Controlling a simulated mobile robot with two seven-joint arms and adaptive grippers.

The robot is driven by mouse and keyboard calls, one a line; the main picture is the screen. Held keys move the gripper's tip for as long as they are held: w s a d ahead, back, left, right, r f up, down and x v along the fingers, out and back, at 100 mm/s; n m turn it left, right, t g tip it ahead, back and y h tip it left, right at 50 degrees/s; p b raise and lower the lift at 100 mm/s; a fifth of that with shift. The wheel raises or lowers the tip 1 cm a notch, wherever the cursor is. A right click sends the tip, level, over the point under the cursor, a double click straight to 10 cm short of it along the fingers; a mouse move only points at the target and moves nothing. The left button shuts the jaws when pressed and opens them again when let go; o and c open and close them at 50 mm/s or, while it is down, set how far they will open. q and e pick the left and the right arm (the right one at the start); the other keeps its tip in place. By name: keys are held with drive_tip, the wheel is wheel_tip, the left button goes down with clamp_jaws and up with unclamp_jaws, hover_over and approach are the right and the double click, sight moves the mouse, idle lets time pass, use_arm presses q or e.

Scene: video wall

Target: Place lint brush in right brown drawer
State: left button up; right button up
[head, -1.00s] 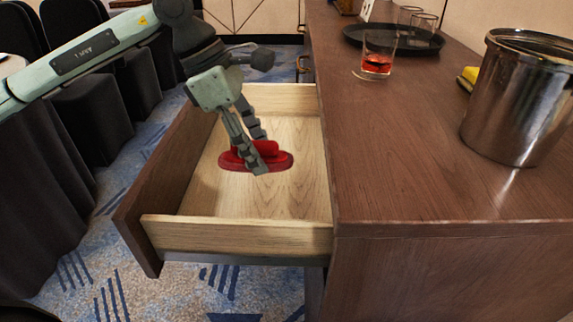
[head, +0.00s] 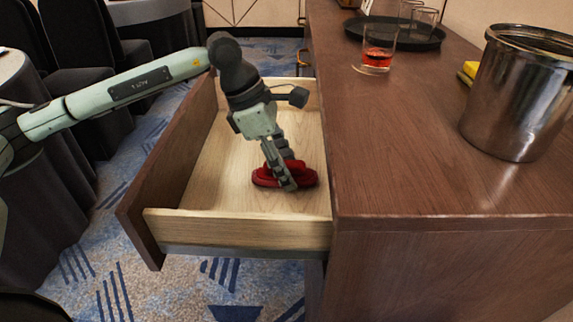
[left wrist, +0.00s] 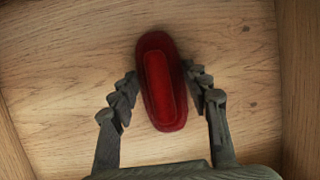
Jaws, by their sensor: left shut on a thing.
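The red lint brush (head: 309,177) is inside the open brown drawer (head: 230,226), near its right side by the cabinet. My left gripper (head: 289,174) reaches down into the drawer and is shut on the brush. In the left wrist view the brush (left wrist: 160,85) lies lengthwise between my two fingers (left wrist: 161,82), with the pale drawer floor behind it. I cannot tell whether the brush touches the floor. My right gripper is not in view.
The brown cabinet top (head: 410,150) is to the right of the drawer. On it stand a glass with red drink (head: 377,55), a dark tray (head: 425,40) with glasses, and a metal bucket (head: 515,95). The rest of the drawer floor (head: 225,170) is bare.

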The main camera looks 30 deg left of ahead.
use_arm(q)
drive_tip(key=shift+f, duration=0.1)
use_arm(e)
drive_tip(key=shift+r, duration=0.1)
use_arm(q)
drive_tip(key=o, duration=1.1)
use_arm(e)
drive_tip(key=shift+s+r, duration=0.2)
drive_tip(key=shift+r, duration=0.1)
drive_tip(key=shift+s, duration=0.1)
use_arm(q)
drive_tip(key=shift+v, duration=1)
drive_tip(key=v, duration=0.9)
drive_tip(key=shift+a+r, duration=0.1)
drive_tip(key=shift+r, duration=0.1)
drive_tip(key=shift+a+r, duration=0.15)
drive_tip(key=shift+r, duration=0.25)
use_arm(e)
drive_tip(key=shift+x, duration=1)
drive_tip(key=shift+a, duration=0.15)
